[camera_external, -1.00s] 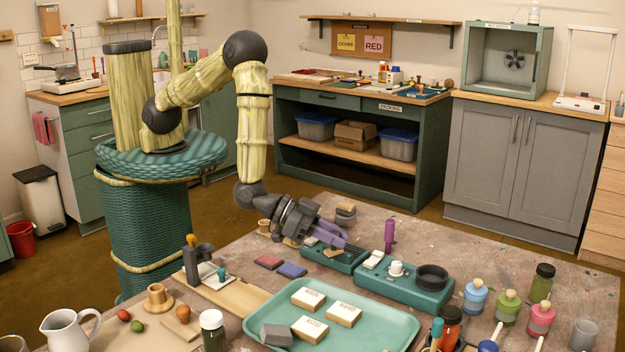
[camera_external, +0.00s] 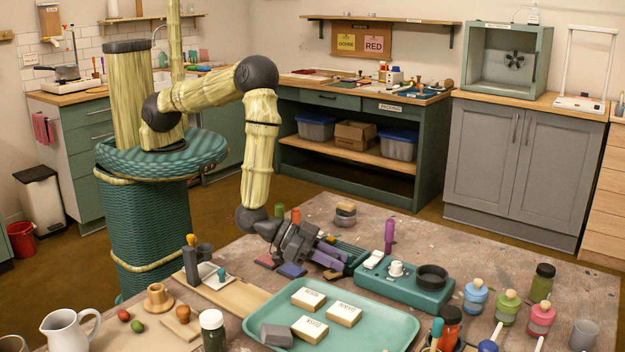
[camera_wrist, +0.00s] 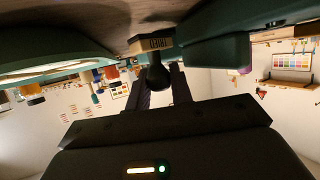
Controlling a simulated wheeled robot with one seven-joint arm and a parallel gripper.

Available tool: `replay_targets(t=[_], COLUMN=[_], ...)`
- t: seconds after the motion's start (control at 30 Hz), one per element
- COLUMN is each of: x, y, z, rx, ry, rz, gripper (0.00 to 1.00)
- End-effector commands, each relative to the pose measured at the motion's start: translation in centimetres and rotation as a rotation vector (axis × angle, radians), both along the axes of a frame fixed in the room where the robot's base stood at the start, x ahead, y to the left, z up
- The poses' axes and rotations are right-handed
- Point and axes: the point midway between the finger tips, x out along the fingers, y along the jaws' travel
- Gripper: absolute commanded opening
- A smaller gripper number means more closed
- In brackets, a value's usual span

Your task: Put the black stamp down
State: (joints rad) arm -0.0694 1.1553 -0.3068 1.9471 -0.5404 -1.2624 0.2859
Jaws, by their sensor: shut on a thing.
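The black stamp, with a dark round knob (camera_wrist: 157,76) and a pale wooden base with lettering (camera_wrist: 150,43), is between the two purple fingers of my gripper (camera_wrist: 163,90) in the wrist view. My gripper also shows in the outside view (camera_external: 335,252), pointing down and to the right, shut on the stamp. The stamp's brownish base (camera_external: 333,274) shows just below the fingertips, low over the table (camera_external: 437,225); its knob is hidden there. I cannot tell whether the base touches the table.
A red pad (camera_external: 267,261) and a blue pad (camera_external: 292,270) lie left of my gripper. A teal holder with a black round dish (camera_external: 432,277) stands to the right. A teal tray (camera_external: 385,336) with labelled blocks lies in front. A purple-handled item (camera_external: 389,232) stands behind.

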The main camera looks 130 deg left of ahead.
Motion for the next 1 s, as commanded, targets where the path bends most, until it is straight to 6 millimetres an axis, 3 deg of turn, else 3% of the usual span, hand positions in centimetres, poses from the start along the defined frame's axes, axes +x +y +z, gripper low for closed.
replay_targets(t=[0.7,0.73,0.77,1.0], x=[-0.1,-0.1,-0.1,-0.2], y=[0.0,0.0,0.0,0.0], z=[-1.3,-1.4,-1.4,-1.7], rx=[0.000,-0.001,-0.001,-0.001], ry=[0.003,0.004,0.004,0.009], rz=[0.000,0.000,0.000,0.000], gripper=[0.00,0.24,0.30,0.31])
